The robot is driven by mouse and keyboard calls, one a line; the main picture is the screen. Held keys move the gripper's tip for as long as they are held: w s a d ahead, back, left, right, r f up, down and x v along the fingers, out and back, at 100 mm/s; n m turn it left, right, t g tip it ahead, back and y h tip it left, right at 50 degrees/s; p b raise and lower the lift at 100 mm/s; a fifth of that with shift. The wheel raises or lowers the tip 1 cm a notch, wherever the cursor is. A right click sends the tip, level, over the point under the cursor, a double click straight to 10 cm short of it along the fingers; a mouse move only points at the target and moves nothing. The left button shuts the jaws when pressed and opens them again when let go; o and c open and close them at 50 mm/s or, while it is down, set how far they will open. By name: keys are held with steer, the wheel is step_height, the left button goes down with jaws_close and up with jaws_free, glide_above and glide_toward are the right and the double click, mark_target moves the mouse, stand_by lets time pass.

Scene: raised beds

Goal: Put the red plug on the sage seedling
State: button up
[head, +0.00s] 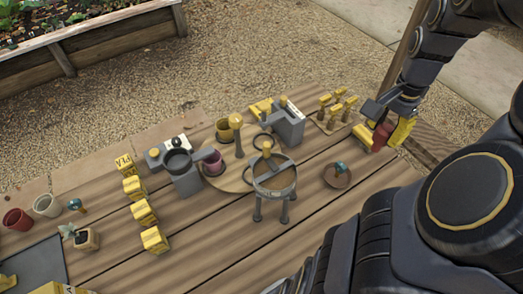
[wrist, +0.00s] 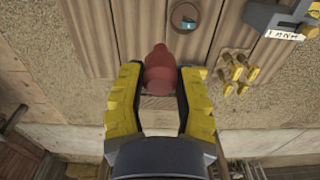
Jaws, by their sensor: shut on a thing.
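The red plug (head: 380,137) is between the yellow fingers of my gripper (head: 389,128), at the right end of the table. In the wrist view the red plug (wrist: 160,70) shows with its narrower end pointing away from my gripper (wrist: 160,92), which is shut on it. A small plant with pale grey-green leaves (head: 67,230), which looks like the sage seedling, stands at the far left by a small tan pot (head: 88,239). My gripper is far to the right of it.
A grey stand with a round top (head: 274,184), a round board (head: 245,178), a grey machine (head: 180,170) and yellow blocks (head: 144,213) lie between. A peg rack (head: 338,112) is just left of my gripper. A brown dish (head: 336,176) is nearer; red (head: 17,222) and white cups (head: 46,205) stand left.

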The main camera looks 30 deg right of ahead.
steer(key=w+a+n, duration=0.8)
steer(key=w+a, duration=1.2)
steer(key=a, duration=0.4)
steer(key=s+a+n, duration=0.3)
steer(key=a+n, duration=0.1)
steer(key=a, duration=1.1)
steer(key=s+a+n, duration=0.3)
steer(key=a+n, duration=0.1)
steer(key=a, duration=1.1)
glide_above(82, 237)
steer(key=shift+a+f, duration=0.1)
steer(key=shift+f, duration=9)
